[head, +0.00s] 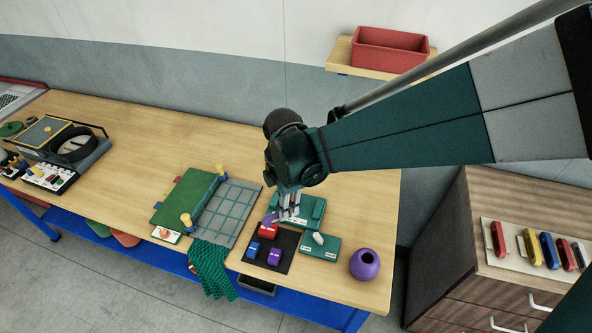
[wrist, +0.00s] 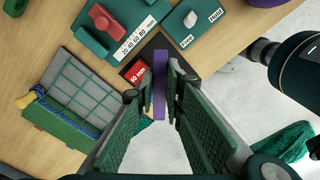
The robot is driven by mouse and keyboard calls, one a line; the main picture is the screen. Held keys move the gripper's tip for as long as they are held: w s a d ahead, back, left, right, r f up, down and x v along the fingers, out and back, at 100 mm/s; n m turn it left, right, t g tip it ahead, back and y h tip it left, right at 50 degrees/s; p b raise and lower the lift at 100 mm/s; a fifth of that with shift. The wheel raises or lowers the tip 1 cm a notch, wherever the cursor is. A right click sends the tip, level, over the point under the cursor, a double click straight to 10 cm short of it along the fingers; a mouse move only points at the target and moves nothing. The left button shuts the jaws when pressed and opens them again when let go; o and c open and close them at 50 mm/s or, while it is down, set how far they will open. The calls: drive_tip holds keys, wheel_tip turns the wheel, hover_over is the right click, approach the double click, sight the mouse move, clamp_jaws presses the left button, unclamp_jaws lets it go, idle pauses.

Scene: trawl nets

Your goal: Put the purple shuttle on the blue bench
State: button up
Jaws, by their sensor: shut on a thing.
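The purple shuttle (wrist: 160,100) is a thin upright strip between my fingers in the wrist view. In the head view a small purple part of it (head: 271,218) shows beside my gripper (head: 288,212). My gripper (wrist: 161,84) is shut on the shuttle, over the front right part of the bench. The blue bench (head: 135,140) has a pale wooden top on a blue frame. Whether the shuttle touches anything below is hard to tell.
A black mat (head: 286,242) with red (head: 267,230), blue (head: 253,248) and purple (head: 274,257) blocks lies below. Close by are a teal gauge (head: 313,208), a Free/Hold plate (head: 319,247) and a purple vase (head: 364,265). Bare wood lies behind. A drawer cabinet (head: 450,255) stands right.

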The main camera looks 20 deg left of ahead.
hover_over(288, 239)
drive_tip(key=shift+f, duration=2.1)
drive_tip(key=shift+f, duration=0.1)
drive_tip(key=shift+f, duration=2.8)
drive_tip(key=shift+f, duration=2.1)
drive_tip(key=shift+f+b, duration=0.15)
drive_tip(key=shift+b, duration=0.3)
drive_tip(key=o, duration=0.8)
drive_tip(key=shift+c, duration=0.2)
drive_tip(key=shift+r+p, duration=0.25)
drive_tip(key=shift+p, duration=0.05)
